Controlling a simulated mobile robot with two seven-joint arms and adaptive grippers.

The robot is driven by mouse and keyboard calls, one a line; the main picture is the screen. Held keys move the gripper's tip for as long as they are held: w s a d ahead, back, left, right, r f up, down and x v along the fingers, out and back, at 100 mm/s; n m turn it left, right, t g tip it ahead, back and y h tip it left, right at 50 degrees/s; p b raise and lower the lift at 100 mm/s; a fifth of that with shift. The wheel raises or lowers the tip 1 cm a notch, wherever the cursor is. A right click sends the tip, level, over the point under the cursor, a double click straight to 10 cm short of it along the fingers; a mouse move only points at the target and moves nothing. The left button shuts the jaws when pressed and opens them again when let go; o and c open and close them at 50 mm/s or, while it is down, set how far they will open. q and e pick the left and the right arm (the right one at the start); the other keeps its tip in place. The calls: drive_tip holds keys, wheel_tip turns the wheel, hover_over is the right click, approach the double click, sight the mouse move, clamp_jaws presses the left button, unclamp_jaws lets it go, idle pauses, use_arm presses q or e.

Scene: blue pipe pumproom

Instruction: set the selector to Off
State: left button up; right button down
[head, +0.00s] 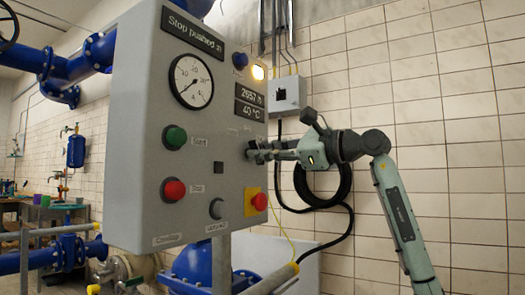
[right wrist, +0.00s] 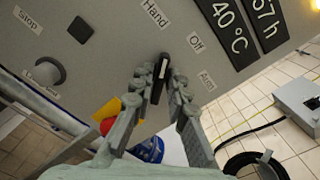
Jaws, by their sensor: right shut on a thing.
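The control panel (head: 135,110) is a grey box with buttons, a gauge and displays. In the right wrist view the selector is a black knob (right wrist: 158,75) with a white mark, among the labels Hand (right wrist: 155,13), Off (right wrist: 196,42) and Auto (right wrist: 207,80). Its marked end points up, closer to Hand than to Off. My right gripper (right wrist: 160,80) is shut on the selector knob, a finger on each side. In the head view my right gripper (head: 254,152) reaches the panel from the right and hides the selector. My left gripper is in neither view.
A green Start button (head: 174,137), a red Stop button (head: 174,189) and a red emergency button on yellow (head: 259,201) are on the panel. A grey wall box (head: 286,95) and a coiled black hose (head: 322,190) are behind my right arm.

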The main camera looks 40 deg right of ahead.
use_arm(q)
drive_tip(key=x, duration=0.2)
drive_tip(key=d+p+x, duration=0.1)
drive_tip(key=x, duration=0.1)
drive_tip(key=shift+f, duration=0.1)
use_arm(e)
drive_tip(key=m, duration=0.7)
drive_tip(key=shift+d, duration=0.1)
drive_tip(key=shift+m, duration=0.3)
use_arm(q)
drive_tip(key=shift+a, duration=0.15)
use_arm(e)
drive_tip(key=c, duration=1.7)
unclamp_jaws()
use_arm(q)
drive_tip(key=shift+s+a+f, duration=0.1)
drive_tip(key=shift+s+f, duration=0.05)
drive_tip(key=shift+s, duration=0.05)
use_arm(e)
drive_tip(key=shift+o, duration=0.5)
